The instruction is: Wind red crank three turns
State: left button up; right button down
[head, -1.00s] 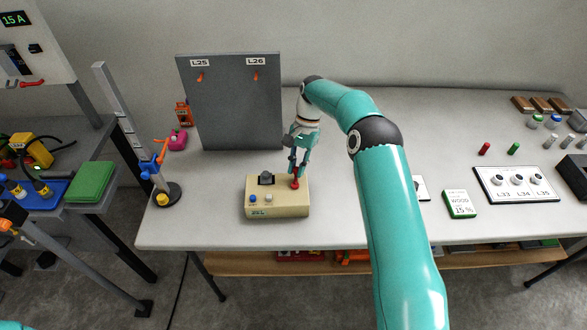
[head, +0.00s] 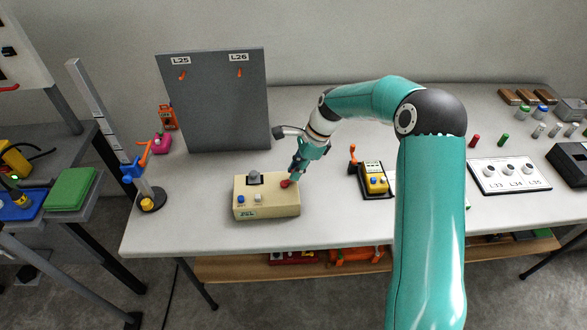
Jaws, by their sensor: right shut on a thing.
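The red crank (head: 286,184) is on the right part of the top of a beige box (head: 267,209), which has a grey knob (head: 254,177) and small blue and white buttons on it. My right gripper (head: 292,175) comes down at a tilt from the upper right and is shut on the red crank. The fingers hide part of the crank, so its handle's exact angle is hard to tell. My left gripper is not in view.
A grey upright panel (head: 212,105) with hooks stands behind the box. A stand with a blue clamp (head: 131,171) is at the left. A yellow device (head: 375,183) with an orange lever is to the right. The tabletop in front of the panel is mostly clear.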

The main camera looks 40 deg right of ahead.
jog(key=m, duration=0.1)
jog(key=s+m, duration=0.1)
jog(key=shift+a+m+t+h, duration=0.1)
jog(key=shift+m+t+h, duration=0.3)
jog(key=m, duration=0.1)
jog(key=m+p, duration=0.1)
jog(key=shift+s+a+r+m+t+h, duration=0.1)
jog(key=shift+s+a+m+t+h, duration=0.15)
jog(key=shift+s+m+t+h, duration=0.15)
jog(key=shift+s+a+m, duration=0.15)
jog(key=shift+m, duration=0.65)
jog(key=shift+s+a+f+m+t+h, duration=0.2)
jog(key=shift+m+t+h, duration=0.25)
jog(key=shift+m, duration=0.35)
jog(key=shift+s+a+m+h+b, duration=0.2)
jog(key=shift+m+h+b, duration=0.25)
jog(key=shift+m+b, duration=0.6)
jog(key=shift+r, duration=0.1)
jog(key=c, duration=1.1)
grip_release()
